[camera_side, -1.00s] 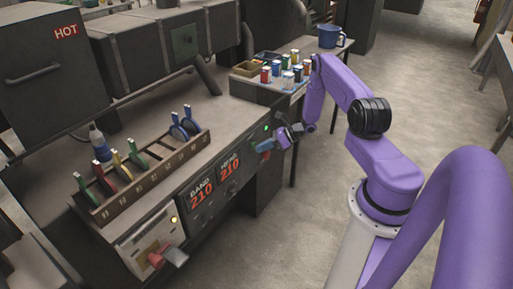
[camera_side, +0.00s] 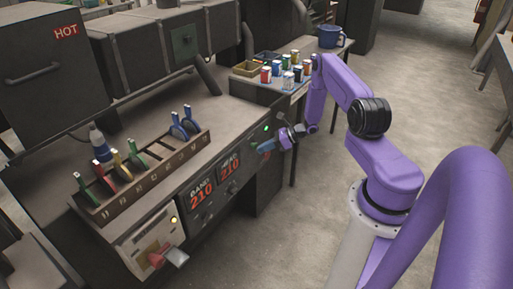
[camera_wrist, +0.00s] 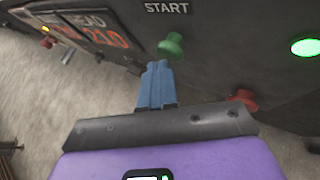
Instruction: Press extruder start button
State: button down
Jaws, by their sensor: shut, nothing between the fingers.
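The green start button (camera_wrist: 172,46) sticks out of the dark machine panel below the white START label (camera_wrist: 167,8) in the wrist view. My gripper (camera_wrist: 156,66) has its blue fingers shut together and empty. In the wrist view its tips lie just below and left of the green button, overlapping its lower edge; I cannot tell whether they touch it. In the side view my gripper (camera_side: 263,148) is at the right end of the panel front and hides the button.
A red button (camera_wrist: 244,98) sits right of my fingers. A lit green lamp (camera_wrist: 306,46) is on the panel at right; it also shows in the side view (camera_side: 266,128). The panel's displays (camera_side: 202,193) read 210. A tool rack (camera_side: 135,177) stands on the machine.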

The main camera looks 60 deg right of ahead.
jog(key=shift+s, duration=0.65)
jog(key=shift+s, duration=2.5)
jog(key=s+a+r+n+g, duration=0.2)
jog(key=a+r+n+g, duration=0.6)
jog(key=a+n, duration=0.4)
jog(key=s+a+r+n+g, duration=0.1)
jog(key=a+r+n+g, duration=0.4)
jog(key=a+r+n, duration=0.55)
jog(key=s+a+r+n+t+h, duration=0.1)
jog(key=s+a+r+n+h, duration=0.1)
jog(key=s+r+n, duration=0.2)
jog(key=s+a+r+n+t+h, duration=0.1)
jog(key=s+r+n, duration=0.3)
jog(key=s+n, duration=0.6)
jog(key=s+a+r+n+t+h, duration=0.1)
jog(key=s+a+r+n+h, duration=0.3)
jog(key=s+n, duration=0.2)
jog(key=shift+s+r+n, duration=0.2)
jog(key=shift+s+n, duration=0.2)
jog(key=shift+n, duration=0.25)
